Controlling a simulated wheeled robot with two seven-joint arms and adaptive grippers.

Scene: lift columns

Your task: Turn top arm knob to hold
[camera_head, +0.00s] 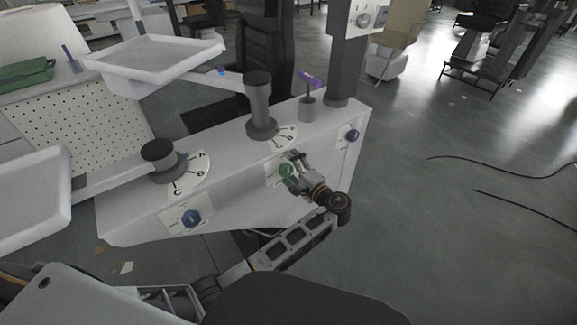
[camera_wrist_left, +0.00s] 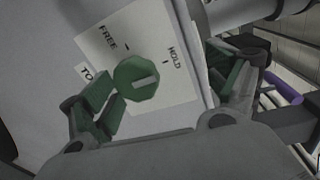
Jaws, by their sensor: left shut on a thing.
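The green top arm knob (camera_head: 286,170) is on the front face of the white column base. In the left wrist view the knob (camera_wrist_left: 137,83) sits on a white label plate (camera_wrist_left: 152,40) reading FREE and HOLD. A light bar crosses the knob's face, lying nearly level in the picture; I cannot tell which word it points to. A tag beside the plate begins with "TO". My right gripper is not in view.
Blue knobs (camera_head: 190,217) and (camera_head: 352,135) sit on the same face, either side. Dials with dark columns (camera_head: 259,105) and white trays (camera_head: 155,58) stand above. A purple-handled lever (camera_head: 309,80) is on top. Cables (camera_head: 510,205) lie on the open floor at right.

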